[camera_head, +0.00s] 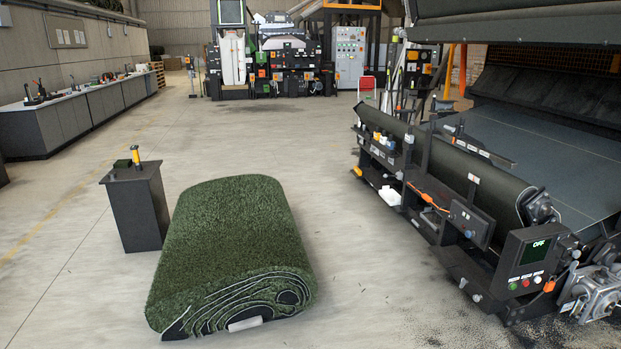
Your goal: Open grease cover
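Neither of my grippers is in the head view. No grease cover can be made out for certain at this distance. A large dark conveyor machine (440,205) fills the right side, with several small fittings along its side frame. Its near end carries a black control box (530,262) with a green "OFF" display and several coloured buttons. A grey metal gear or motor unit (597,293) sits low at the right edge, beside the box. A smaller grey metal part (539,207) sits at the end of the long dark roller (470,180).
A rolled green turf bale (230,235) lies on the floor in front. A dark pedestal (137,208) with a yellow-and-black tool (136,156) stands left of it. Grey cabinets (80,118) line the left wall. Concrete floor is clear between bale and machine.

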